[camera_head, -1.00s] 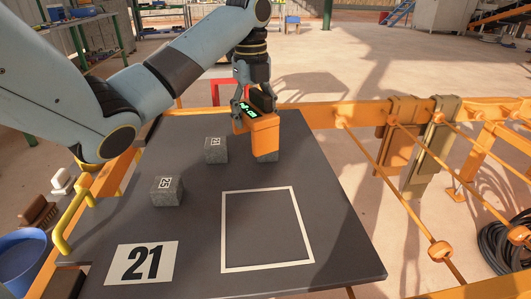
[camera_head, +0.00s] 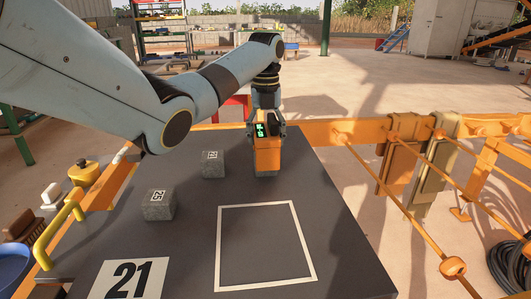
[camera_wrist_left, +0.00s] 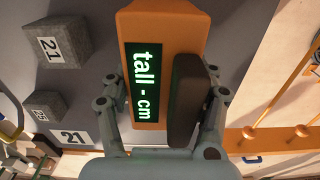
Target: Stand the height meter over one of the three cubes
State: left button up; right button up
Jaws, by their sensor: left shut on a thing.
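The orange height meter (camera_head: 267,157) is upright near the far edge of the dark table, with its green display facing me. My left gripper (camera_head: 265,124) is shut on its upper part; in the left wrist view the meter (camera_wrist_left: 155,30) shows "tall - cm", with no number. One grey cube (camera_head: 213,165), marked 21 in the wrist view (camera_wrist_left: 58,42), stands to the left of the meter. Another grey cube (camera_head: 159,205), marked 25, stands nearer and further left. My right gripper is not in view.
A white card reading 21 (camera_head: 127,280) lies at the near left. A white square outline (camera_head: 219,245) marks bare table (camera_head: 335,270) in front of the meter. A yellow handle (camera_head: 60,232) is at the left edge; orange rails (camera_head: 350,128) run behind and right.

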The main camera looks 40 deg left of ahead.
aim_at(266, 130)
pick_arm(q)
notch_tip(266, 130, down, 4)
jog(key=shift+r+b, duration=0.1)
jog(key=shift+b, duration=0.45)
jog(key=shift+r, duration=0.1)
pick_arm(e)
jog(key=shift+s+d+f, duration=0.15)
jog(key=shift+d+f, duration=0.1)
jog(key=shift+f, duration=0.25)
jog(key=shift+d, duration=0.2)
pick_arm(q)
jog(key=o, duration=1.5)
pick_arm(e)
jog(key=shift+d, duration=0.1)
pick_arm(q)
notch_tip(266, 130, up, 12)
jog(key=p, duration=0.3)
jog(key=shift+f, duration=0.25)
jog(key=shift+r, duration=0.25)
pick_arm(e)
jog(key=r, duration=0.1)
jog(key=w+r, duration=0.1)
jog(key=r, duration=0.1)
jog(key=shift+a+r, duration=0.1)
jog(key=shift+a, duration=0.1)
